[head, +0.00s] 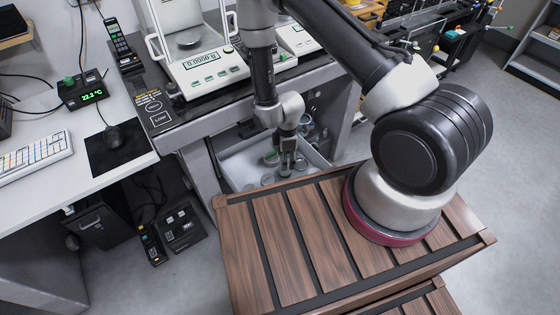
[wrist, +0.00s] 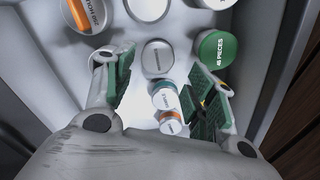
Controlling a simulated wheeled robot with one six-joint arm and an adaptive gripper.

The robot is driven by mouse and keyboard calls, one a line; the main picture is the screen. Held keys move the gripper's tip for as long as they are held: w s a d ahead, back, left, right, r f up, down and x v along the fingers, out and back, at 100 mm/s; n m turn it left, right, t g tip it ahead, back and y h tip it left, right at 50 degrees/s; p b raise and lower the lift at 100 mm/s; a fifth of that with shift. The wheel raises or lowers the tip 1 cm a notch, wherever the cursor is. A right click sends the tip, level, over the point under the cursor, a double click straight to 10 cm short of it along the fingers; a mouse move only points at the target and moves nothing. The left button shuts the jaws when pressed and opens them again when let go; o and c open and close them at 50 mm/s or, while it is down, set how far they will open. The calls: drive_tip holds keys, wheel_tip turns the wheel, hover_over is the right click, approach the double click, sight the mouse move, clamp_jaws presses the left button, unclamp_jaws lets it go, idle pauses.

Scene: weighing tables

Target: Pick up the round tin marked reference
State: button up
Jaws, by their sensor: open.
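My gripper (head: 288,164) points down into a white bin. In the wrist view my open gripper (wrist: 163,82) has its green-padded fingers apart on either side. Between them are two small round white tins, one with a teal band (wrist: 165,98) and one with an orange band (wrist: 172,124). Their small lettering is too blurred to read surely, so I cannot tell which tin is marked reference. A plain grey-white lid (wrist: 157,57) lies just beyond the fingertips. No tin is visibly held.
The white bin (head: 237,174) also holds a green tin (wrist: 216,49) marked pieces and an orange-labelled tin (wrist: 86,15). Its walls are close around my gripper. A weighing table with a balance (head: 208,72) stands behind, and a wooden slatted top (head: 290,235) is in front.

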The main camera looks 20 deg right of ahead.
sight(285, 172)
wheel_tip(285, 172, down, 9)
drive_tip(key=shift+w+r, duration=0.1)
drive_tip(key=shift+w, duration=0.05)
drive_tip(key=shift+c, duration=0.3)
drive_tip(key=c, duration=0.8)
drive_tip(key=shift+o, duration=0.2)
drive_tip(key=shift+r, duration=0.1)
